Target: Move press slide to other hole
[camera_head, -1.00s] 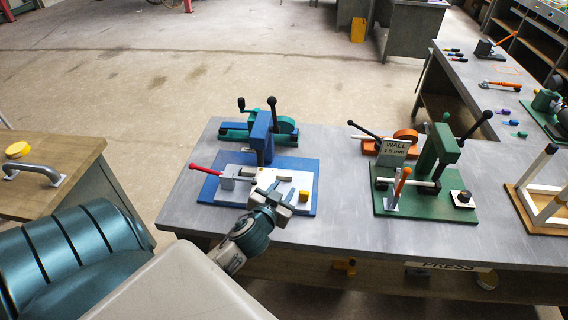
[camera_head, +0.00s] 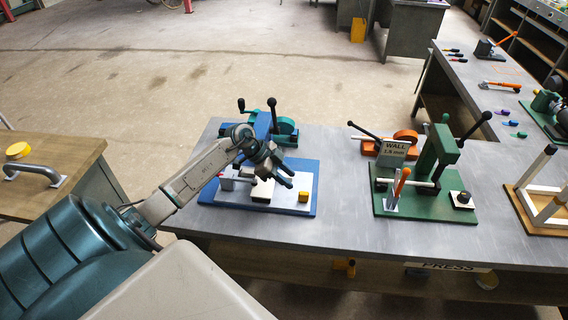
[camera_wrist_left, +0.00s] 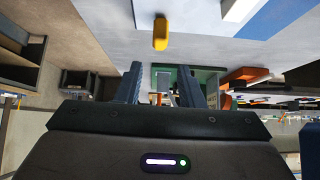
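The blue press (camera_head: 302,170) stands on the bench, with a white plate (camera_head: 238,197) on its blue base. A pale block (camera_head: 262,190) with dark sides and a small yellow block (camera_head: 303,196) sit on that plate; the yellow block also shows in the left wrist view (camera_wrist_left: 160,32). I cannot tell which part is the slide, and the holes are too small to make out. My left gripper (camera_head: 288,178) is above the plate, pointing right, its fingers apart and empty in the left wrist view (camera_wrist_left: 161,88). My arm hides part of the press. My right gripper is out of view.
The grey bench (camera_head: 345,215) is clear between the presses.

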